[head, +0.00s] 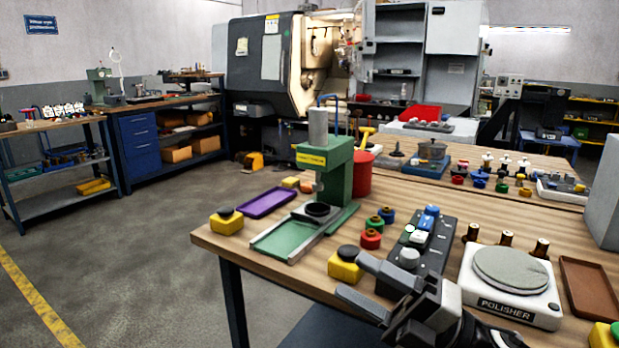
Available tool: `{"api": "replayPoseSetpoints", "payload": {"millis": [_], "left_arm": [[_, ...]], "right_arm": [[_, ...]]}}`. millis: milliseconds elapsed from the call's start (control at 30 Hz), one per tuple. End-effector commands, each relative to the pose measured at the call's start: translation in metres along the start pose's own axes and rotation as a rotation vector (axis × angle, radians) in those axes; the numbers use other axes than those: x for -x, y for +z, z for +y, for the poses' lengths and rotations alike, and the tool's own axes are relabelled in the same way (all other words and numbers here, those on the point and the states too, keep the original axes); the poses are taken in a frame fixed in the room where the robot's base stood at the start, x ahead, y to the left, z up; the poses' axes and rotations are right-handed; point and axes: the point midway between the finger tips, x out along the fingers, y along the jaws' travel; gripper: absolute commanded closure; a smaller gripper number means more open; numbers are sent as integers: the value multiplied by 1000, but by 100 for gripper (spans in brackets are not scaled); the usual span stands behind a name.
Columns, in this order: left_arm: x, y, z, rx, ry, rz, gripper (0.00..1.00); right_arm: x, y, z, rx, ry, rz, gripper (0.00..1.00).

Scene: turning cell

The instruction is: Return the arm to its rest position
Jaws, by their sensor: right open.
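My right gripper (352,280) reaches in from the bottom right over the front edge of the wooden bench (270,262). Its two dark fingers point left and stand apart, with nothing visible between them. The fingers are just in front of a yellow block with a black knob (345,266); I cannot tell whether they touch it. My left gripper is not in the head view.
Behind the gripper are a black control panel (415,265), a green press (338,175) and red and green knobs (371,239). A polisher (511,285) and a brown tray (590,290) stand to the right. The floor (140,250) left of the bench is clear.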

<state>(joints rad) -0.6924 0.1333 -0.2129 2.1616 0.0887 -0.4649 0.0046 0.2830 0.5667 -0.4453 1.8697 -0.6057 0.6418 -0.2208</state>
Motion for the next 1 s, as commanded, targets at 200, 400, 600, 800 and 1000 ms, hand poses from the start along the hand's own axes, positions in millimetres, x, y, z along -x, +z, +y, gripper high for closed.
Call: {"api": "replayPoseSetpoints", "payload": {"millis": [200,400,600,800,1000], "left_arm": [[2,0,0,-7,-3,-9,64],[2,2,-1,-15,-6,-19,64],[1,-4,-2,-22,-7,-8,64],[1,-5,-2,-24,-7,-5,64],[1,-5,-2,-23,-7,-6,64]], "right_arm": [[71,-2,-80,-718,95,-662,46],[161,-65,-165,-1279,66,-1191,46],[205,-126,-198,-1560,26,-1456,46],[214,-141,-204,-1622,14,-1512,46],[213,-140,-204,-1618,13,-1509,46]]}}
